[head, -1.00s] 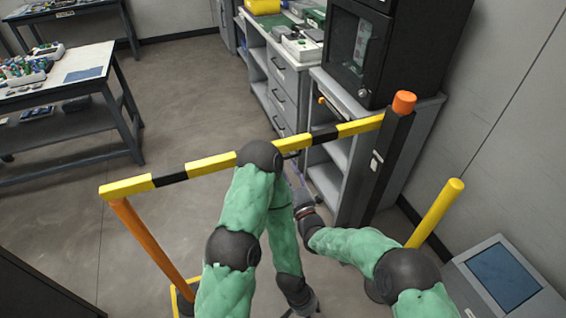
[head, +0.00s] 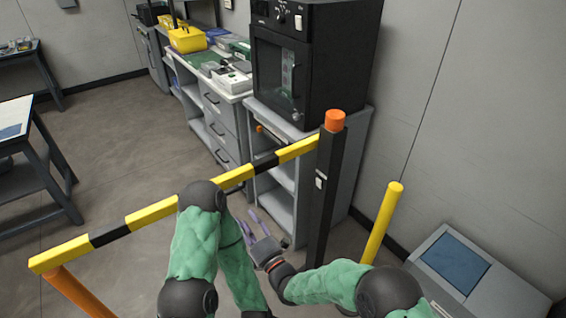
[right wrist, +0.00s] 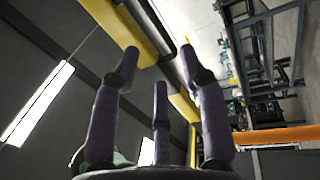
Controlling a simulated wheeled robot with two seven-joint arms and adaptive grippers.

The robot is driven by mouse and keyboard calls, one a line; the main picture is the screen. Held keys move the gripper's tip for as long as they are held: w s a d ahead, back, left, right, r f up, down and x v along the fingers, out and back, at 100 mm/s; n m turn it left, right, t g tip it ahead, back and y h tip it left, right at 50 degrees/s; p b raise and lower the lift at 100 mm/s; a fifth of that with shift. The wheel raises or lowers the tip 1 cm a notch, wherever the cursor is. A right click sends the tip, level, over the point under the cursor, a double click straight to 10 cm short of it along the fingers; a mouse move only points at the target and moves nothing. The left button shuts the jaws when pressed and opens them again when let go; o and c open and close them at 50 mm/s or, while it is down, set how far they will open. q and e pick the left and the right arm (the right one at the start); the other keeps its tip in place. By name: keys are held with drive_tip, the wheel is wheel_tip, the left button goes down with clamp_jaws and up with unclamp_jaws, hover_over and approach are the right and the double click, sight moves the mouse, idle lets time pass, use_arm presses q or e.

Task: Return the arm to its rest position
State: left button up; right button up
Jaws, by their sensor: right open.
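My right gripper (head: 250,228) shows in the head view, just right of my left forearm and left of the dark post. Its purple fingers point up and left in the picture. In the right wrist view its three purple fingers (right wrist: 160,85) are spread apart with nothing between them, so it is open and empty. My left arm is raised and bent, with its elbow near the striped bar in the picture. Its forearm runs down to the bottom edge, and its gripper is out of the frame.
A yellow-black barrier bar (head: 150,212) crosses ahead, between an orange post (head: 78,292) and a dark post (head: 325,185) with an orange cap. A yellow post (head: 383,225) and a grey console (head: 500,275) stand right. A black oven (head: 310,60) sits on a cabinet.

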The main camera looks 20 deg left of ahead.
drive_tip(key=w+d+f+m+g+h+p, duration=0.1)
drive_tip(key=w+d+f+m+h+p, duration=0.35)
drive_tip(key=d+f+m, duration=0.85)
drive_tip(key=s+d+f+m+g+h, duration=0.2)
drive_tip(key=s+d+f+m+h, duration=0.15)
drive_tip(key=d, duration=0.35)
drive_tip(key=s+d+f+m+g+h, duration=0.2)
drive_tip(key=d+f+m+h, duration=0.15)
drive_tip(key=d, duration=0.35)
drive_tip(key=s+d+f+m+g+p, duration=0.1)
drive_tip(key=s+d+m+g, duration=0.2)
drive_tip(key=s, duration=0.6)
drive_tip(key=s+d+f+m+g+p, duration=0.2)
drive_tip(key=s+d+m+g, duration=0.1)
drive_tip(key=s+d+m, duration=0.5)
drive_tip(key=shift+s+h, duration=0.45)
drive_tip(key=shift+s, duration=0.5)
